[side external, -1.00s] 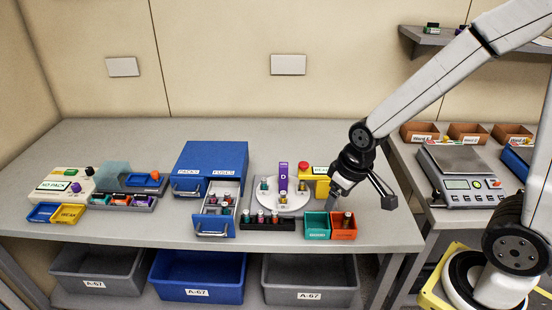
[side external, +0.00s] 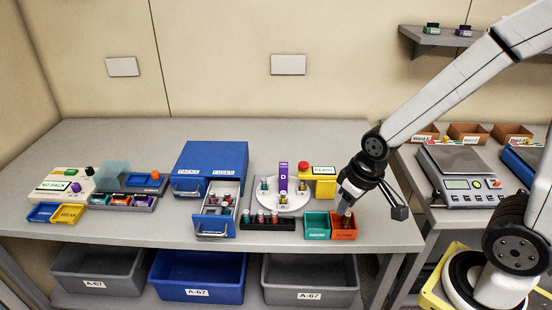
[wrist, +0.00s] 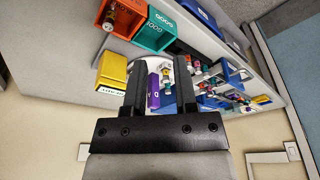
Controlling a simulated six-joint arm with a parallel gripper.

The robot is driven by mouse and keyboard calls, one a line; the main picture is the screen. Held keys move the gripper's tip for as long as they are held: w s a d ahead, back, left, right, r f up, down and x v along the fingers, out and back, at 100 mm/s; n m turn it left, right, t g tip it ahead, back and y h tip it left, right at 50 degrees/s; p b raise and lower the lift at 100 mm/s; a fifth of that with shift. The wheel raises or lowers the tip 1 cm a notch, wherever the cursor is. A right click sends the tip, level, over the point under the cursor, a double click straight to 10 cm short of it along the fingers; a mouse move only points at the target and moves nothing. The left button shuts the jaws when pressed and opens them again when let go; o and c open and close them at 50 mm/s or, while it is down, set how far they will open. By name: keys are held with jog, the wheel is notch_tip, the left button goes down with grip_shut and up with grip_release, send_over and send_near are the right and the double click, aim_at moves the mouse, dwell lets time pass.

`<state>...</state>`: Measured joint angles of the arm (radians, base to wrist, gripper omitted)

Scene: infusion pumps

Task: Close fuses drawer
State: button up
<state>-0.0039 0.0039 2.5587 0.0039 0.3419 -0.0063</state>
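The blue cabinet (side external: 212,157) stands on the bench, left of centre, with PACKS and FUSES labels on its front. The fuses drawer (side external: 213,226) is pulled out toward the front, with its handle at the front face and several small fuse-like parts inside. The packs drawer beside it is shut. My gripper (side external: 346,207) is well right of the drawer, low over the orange bin and pointing down. In the wrist view my gripper (wrist: 160,72) has its two fingers apart, with nothing clearly between them.
Between gripper and drawer are the orange bin (side external: 344,235), teal bin (side external: 317,232), black rack (side external: 281,223) of small parts and a round white turntable (side external: 293,205) with a purple D block. A yellow READY box (side external: 325,187) stands behind. The bench front edge is near the drawer.

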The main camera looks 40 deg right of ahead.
jog(key=shift+w+a+f, duration=0.1)
jog(key=shift+w+a, duration=0.15)
jog(key=shift+a, duration=0.05)
jog(key=c, duration=0.3)
jog(key=w+a+n+t, duration=0.1)
jog(key=w+a, duration=0.1)
jog(key=w+a+f+n+t, duration=0.1)
jog(key=w+a, duration=0.1)
jog(key=a, duration=0.1)
jog(key=w+a+f+n+y, duration=0.1)
jog(key=w+a+n, duration=0.1)
jog(key=shift+a+f+t, duration=0.15)
jog(key=shift+f+t, duration=0.1)
jog(key=shift+t, duration=0.15)
grip_shut()
jog(key=a+f+n+t, duration=0.3)
jog(key=a+n+t, duration=0.2)
jog(key=a, duration=0.3)
jog(key=a+f+n+t, duration=0.3)
jog(key=a+n+t, duration=0.2)
jog(key=a+n, duration=0.2)
jog(key=shift+a+n+t, duration=0.3)
jog(key=shift+a, duration=0.65)
